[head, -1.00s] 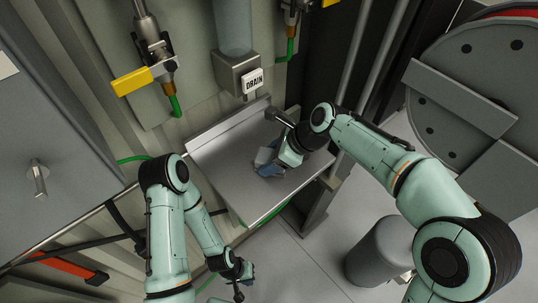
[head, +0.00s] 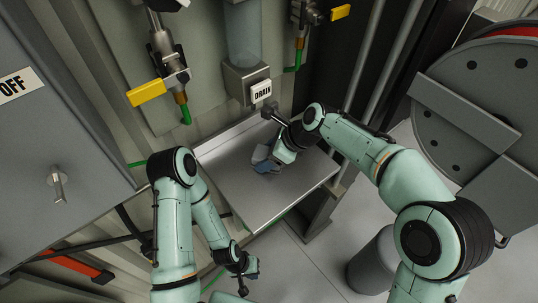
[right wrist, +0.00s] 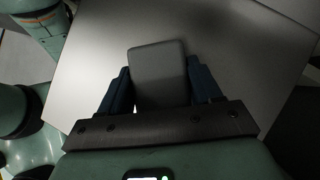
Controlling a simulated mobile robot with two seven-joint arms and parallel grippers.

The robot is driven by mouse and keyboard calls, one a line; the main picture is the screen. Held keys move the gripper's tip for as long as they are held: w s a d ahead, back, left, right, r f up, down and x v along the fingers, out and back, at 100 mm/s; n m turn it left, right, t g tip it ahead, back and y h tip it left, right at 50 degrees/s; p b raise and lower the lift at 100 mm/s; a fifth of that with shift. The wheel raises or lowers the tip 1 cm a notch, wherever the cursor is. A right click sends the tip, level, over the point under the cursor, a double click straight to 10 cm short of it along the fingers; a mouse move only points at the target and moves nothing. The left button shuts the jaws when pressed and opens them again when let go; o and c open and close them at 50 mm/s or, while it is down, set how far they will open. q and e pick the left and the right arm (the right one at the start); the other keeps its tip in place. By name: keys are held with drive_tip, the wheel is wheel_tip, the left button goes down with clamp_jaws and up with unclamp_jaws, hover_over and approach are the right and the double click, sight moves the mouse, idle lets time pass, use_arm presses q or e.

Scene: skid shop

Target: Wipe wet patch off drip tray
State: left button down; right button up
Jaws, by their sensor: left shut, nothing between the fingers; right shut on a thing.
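The drip tray (head: 232,182) is a flat grey metal tray with a raised back edge, below the DRAIN label. My right gripper (head: 264,162) is over the middle of the tray. It is shut on a grey pad (right wrist: 160,72), which shows between the blue fingers in the right wrist view. The pad is at or close above the tray surface; I cannot tell if it touches. No wet patch stands out on the visible tray; part is hidden under the gripper and pad. My left gripper (head: 245,284) is shut and empty, low in front of the tray.
A clear column with a DRAIN label (head: 262,91) rises behind the tray. Yellow-handled valves (head: 146,93) flank it. A grey cabinet (head: 62,120) stands at left, a large reel (head: 480,110) at right, and a grey cylinder (head: 372,262) on the floor.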

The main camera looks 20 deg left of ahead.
drive_tip(key=shift+r, duration=0.1)
